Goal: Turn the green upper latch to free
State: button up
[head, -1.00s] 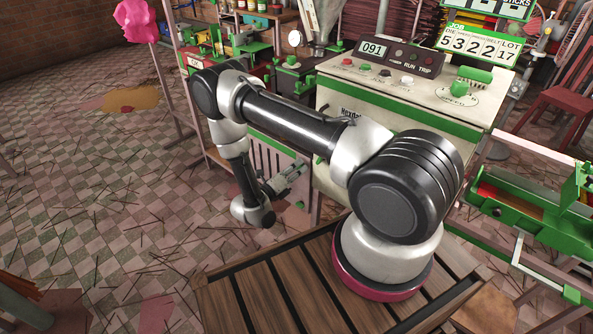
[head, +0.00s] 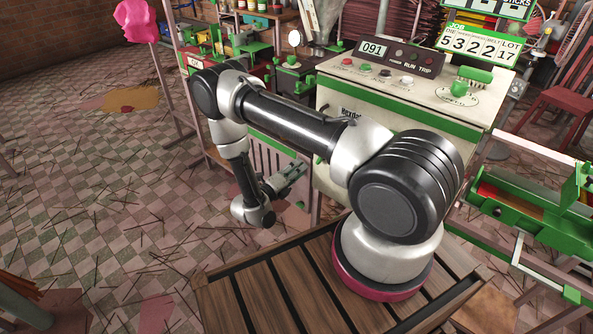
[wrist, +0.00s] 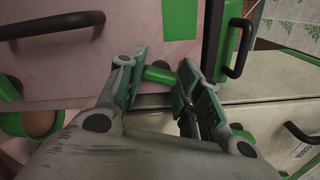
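My gripper (wrist: 164,62) is open, with one finger on each side of the latch. The latch shows in the gap between the fingertips; I cannot tell whether either finger touches it. In the head view my gripper (head: 296,174) is low in front of the machine cabinet (head: 338,192). I cannot make out the latch there, as my arm covers part of the cabinet front.
Dark bar handles (wrist: 52,25) and (wrist: 240,50) stand out from the panels near the fingers. A green-framed bench (head: 520,208) is at the right. A slatted wooden platform (head: 280,290) lies under my arm. The tiled floor at left is open, strewn with thin sticks.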

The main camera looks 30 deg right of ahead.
jog(key=o, duration=0.3)
jog(key=shift+a, duration=0.1)
jog(key=v, duration=1.1)
jog(key=shift+s+a, duration=0.2)
jog(key=shift+a, duration=0.15)
jog(key=shift+f, duration=0.1)
